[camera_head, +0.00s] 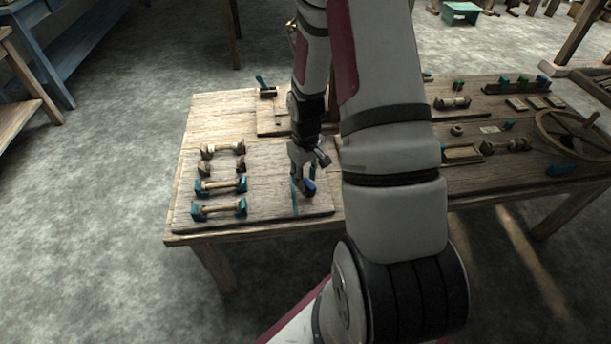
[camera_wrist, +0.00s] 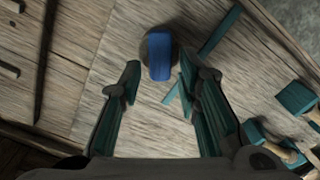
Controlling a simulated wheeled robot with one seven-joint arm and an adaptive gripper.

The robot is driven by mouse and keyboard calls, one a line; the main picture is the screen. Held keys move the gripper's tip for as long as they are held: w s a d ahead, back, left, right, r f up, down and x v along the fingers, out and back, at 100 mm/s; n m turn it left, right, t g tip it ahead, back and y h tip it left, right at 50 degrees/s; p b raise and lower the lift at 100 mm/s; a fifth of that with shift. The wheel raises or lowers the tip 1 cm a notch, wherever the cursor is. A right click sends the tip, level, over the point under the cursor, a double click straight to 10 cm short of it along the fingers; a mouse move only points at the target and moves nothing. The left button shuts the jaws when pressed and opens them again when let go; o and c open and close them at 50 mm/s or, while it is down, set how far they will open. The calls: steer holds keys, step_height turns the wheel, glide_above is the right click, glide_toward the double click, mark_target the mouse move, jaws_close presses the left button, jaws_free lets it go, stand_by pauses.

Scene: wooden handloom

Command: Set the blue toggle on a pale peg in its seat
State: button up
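The blue toggle (camera_wrist: 159,56) is a short blue block on a dark round base in the wrist view. It lies just beyond my fingertips, roughly in line with the gap between them. My gripper (camera_wrist: 158,78) is open, its two teal-padded fingers apart with nothing between them. In the head view the blue toggle (camera_head: 309,187) shows beside the fingers of my gripper (camera_head: 300,180), low over the wooden board (camera_head: 268,208). I cannot tell a pale peg under the toggle, nor whether the toggle is seated.
Several spools in holders (camera_head: 222,186) stand at the left. A wooden wheel (camera_head: 577,130) and small parts stand on the table's right side. My arm hides the table's middle.

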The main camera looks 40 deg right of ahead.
steer(key=shift+r, duration=0.1)
step_height(320, 180, up, 12)
stand_by(0.7)
stand_by(0.3)
